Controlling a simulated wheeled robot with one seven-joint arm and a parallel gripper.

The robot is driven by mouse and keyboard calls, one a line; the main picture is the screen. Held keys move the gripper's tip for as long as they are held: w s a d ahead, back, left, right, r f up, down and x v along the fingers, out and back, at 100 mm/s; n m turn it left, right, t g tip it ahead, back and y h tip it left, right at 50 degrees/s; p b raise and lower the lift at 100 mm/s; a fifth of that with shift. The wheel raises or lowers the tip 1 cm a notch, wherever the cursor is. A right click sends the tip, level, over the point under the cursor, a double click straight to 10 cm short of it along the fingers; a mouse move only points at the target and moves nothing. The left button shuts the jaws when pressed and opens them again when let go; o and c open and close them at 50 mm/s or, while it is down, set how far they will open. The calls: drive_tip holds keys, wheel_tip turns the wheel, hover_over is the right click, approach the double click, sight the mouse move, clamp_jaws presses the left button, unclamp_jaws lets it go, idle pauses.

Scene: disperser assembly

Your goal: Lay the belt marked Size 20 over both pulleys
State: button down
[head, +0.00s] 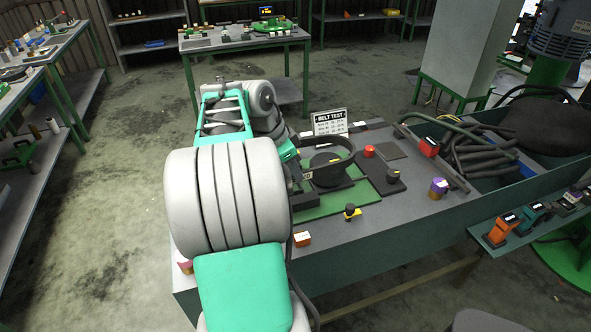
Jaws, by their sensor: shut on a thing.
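My gripper (289,155) is at the left of the belt test station, partly hidden behind my own arm. It is shut on a black belt (343,147), whose loop stands out to the right of it. A small pale mark shows on the belt, but its text is too small to read. The belt is above a large dark round pulley (327,172) on the station. A smaller dark pulley (393,175) stands to the right on a black plate and is clear of the belt. Whether the belt touches the large pulley cannot be told.
A "BELT TEST" sign (329,122) stands behind the station. A bin of dark hoses (482,150) is at the right.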

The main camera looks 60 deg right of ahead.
sight(292, 183)
drive_tip(key=shift+f+b, duration=2.55)
drive_tip(key=shift+f, duration=0.6)
drive_tip(key=c, duration=1.5)
unclamp_jaws()
drive_tip(key=p+v, duration=0.1)
drive_tip(key=v, duration=0.6)
drive_tip(key=shift+a+r+p, duration=0.1)
drive_tip(key=shift+r+p, duration=0.2)
drive_tip(key=shift+r, duration=0.1)
